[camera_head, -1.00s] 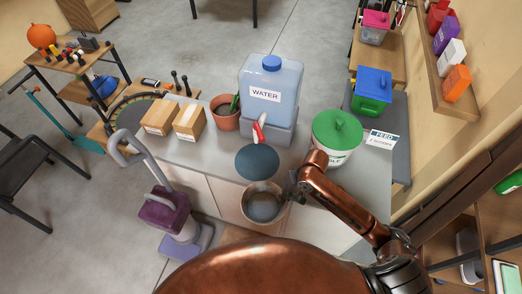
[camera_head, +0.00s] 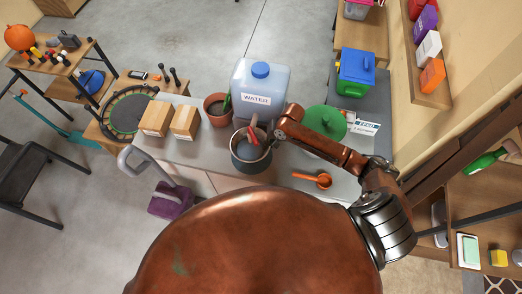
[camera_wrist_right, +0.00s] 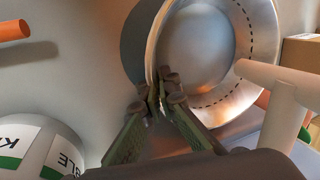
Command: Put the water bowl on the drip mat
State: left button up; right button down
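The water bowl (camera_head: 251,166) is a round metal bowl near the front edge of the grey counter, below the jug's tap. It also shows large in the right wrist view (camera_wrist_right: 198,45). My right gripper (camera_wrist_right: 165,92) is shut on its rim. In the head view the right gripper (camera_head: 275,135) reaches the bowl from the right. The drip mat (camera_wrist_right: 132,45), a dark blue-grey round, shows past the bowl's edge in the wrist view; the bowl covers much of it. I cannot tell whether the bowl touches the mat. My left gripper is not in view.
The water jug (camera_head: 260,85) with its red tap lever (camera_head: 254,130) stands just behind the bowl. A terracotta pot (camera_head: 216,108) and cardboard boxes (camera_head: 170,120) are to the left. A green-lidded tub (camera_head: 324,121) and an orange scoop (camera_head: 314,180) are to the right.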

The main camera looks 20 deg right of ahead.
notch_tip(320, 180, down, 2)
jog(key=shift+d+f, duration=0.15)
jog(key=shift+f, duration=2)
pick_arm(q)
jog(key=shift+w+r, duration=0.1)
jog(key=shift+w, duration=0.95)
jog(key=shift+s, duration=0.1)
pick_arm(e)
jog(key=shift+f, duration=0.15)
jog(key=c, duration=2.2)
grip_release()
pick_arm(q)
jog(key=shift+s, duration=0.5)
pick_arm(e)
jog(key=shift+o, duration=0.2)
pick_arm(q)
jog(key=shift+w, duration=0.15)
pick_arm(e)
jog(key=v, duration=1.2)
